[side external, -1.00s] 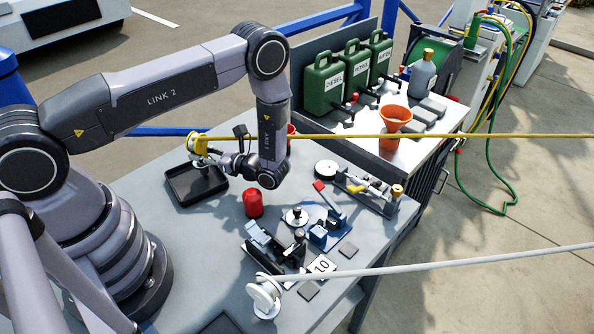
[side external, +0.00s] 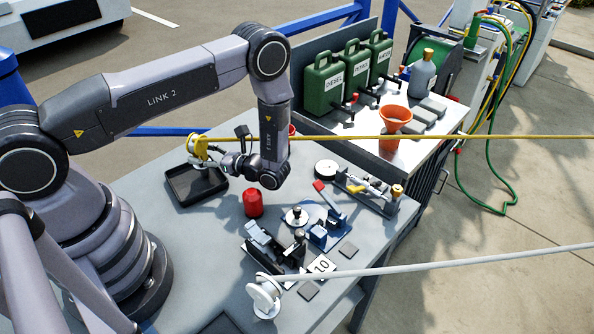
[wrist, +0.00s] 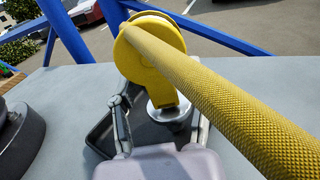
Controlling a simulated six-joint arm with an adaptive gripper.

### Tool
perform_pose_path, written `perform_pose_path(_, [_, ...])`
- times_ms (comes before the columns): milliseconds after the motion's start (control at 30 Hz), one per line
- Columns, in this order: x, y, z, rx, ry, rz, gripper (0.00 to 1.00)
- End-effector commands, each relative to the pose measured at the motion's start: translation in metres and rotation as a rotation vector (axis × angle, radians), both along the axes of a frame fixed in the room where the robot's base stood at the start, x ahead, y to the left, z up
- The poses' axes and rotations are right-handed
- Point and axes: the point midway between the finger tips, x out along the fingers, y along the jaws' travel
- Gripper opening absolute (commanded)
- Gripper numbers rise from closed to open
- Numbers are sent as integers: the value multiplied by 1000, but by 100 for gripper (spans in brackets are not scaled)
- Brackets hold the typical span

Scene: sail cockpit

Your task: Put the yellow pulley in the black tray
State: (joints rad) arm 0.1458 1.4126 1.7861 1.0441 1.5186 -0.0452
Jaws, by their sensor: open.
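The yellow pulley (side external: 195,150) stands at the far left of the bench, with a yellow rope (side external: 400,136) running off it to the right. In the wrist view the pulley (wrist: 146,62) is between my fingers, with a silver round base (wrist: 168,112) under it. My gripper (wrist: 158,105) is open, one finger on each side of the pulley; I cannot tell whether either touches it. In the side view my gripper (side external: 214,153) is beside the pulley. The black tray (side external: 178,201) lies just below the pulley in the side view, partly hidden in the wrist view.
A red cylinder (side external: 253,204) stands right of the tray. A white pulley (side external: 264,297) with a white rope is at the front. Several fittings, including a blue one (side external: 322,236), fill the bench's right side. Grey bench surface is free between tray and front.

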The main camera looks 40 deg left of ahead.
Motion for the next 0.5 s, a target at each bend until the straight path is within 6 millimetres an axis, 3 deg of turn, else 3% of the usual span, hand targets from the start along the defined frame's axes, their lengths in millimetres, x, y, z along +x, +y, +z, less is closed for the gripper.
perform_pose_path(233, [19, -47, 1, -2, -4, -5, 51])
perform_pose_path(300, [18, -43, 22, -2, -3, 0, 51])
perform_pose_path(500, [17, -43, 57, 0, -2, -1, 51])
